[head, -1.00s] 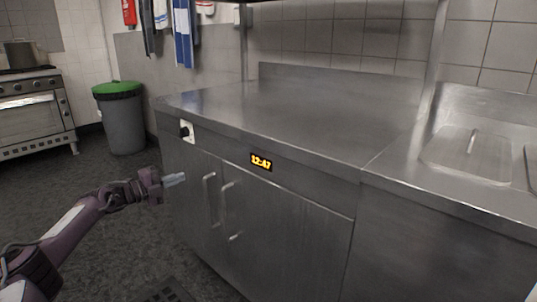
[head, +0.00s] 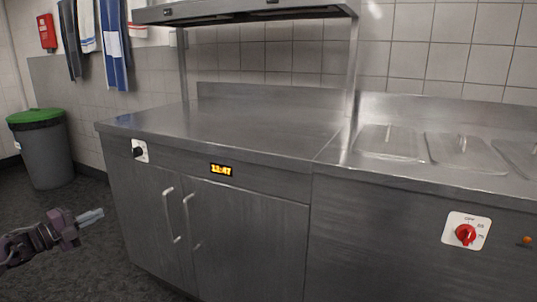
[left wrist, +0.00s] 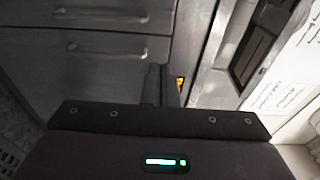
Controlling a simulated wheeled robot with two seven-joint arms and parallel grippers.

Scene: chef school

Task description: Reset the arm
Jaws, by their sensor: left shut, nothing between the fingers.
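My left gripper (head: 90,217) is at the lower left of the head view, in front of the left end of the steel cabinet (head: 245,222) and apart from it. Its fingers are closed together with nothing between them. In the left wrist view the closed fingers (left wrist: 158,84) point toward steel fronts with bar handles (left wrist: 104,46). My right gripper is in neither view.
Lidded wells (head: 465,152) and a red dial (head: 465,234) are at right. A green-lidded bin (head: 42,155) stands at left, with open floor before it.

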